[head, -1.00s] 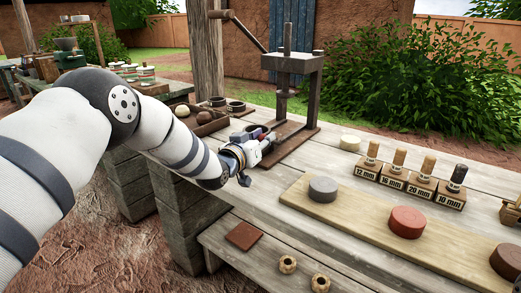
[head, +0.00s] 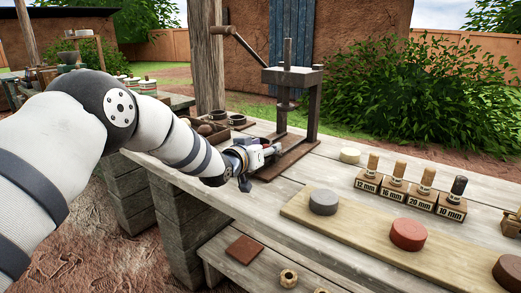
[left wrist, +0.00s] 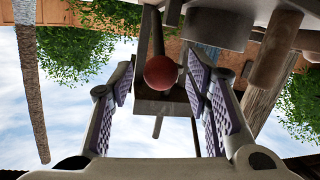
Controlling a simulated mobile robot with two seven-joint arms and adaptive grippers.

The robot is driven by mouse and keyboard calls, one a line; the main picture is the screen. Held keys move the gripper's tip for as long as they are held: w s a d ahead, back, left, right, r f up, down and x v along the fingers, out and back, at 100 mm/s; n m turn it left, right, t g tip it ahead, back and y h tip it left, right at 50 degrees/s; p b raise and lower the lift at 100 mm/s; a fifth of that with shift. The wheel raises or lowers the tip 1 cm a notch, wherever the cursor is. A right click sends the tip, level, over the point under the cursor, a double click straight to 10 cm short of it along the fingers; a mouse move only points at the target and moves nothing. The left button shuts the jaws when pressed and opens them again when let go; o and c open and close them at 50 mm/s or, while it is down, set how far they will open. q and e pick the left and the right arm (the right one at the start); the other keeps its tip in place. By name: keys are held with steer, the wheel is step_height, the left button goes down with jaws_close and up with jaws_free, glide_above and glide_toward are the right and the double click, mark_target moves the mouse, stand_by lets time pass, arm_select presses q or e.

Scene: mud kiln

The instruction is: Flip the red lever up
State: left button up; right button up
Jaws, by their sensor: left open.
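The red lever shows in the left wrist view as a round red knob (left wrist: 161,72) on a thin dark rod. In the head view a small red patch (head: 268,151) shows just beyond my left gripper (head: 250,157), by the foot of the press; it is too small to make out well. My left gripper is open in the left wrist view (left wrist: 160,88), its two ridged pads on either side of the knob. I cannot tell whether a pad touches it. The lever's base is mostly hidden. My right gripper is not in view.
The dark metal press (head: 292,76) stands on the wooden bench just behind my gripper. A board (head: 360,232) with grey and red discs lies to the right. Stamps in labelled blocks (head: 395,188) stand behind it. A tray and bowls (head: 215,122) sit at the back left.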

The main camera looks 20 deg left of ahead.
arm_select(q)
steer(key=v, duration=1.1)
steer(key=shift+s+r, duration=0.2)
steer(key=shift+s, duration=0.15)
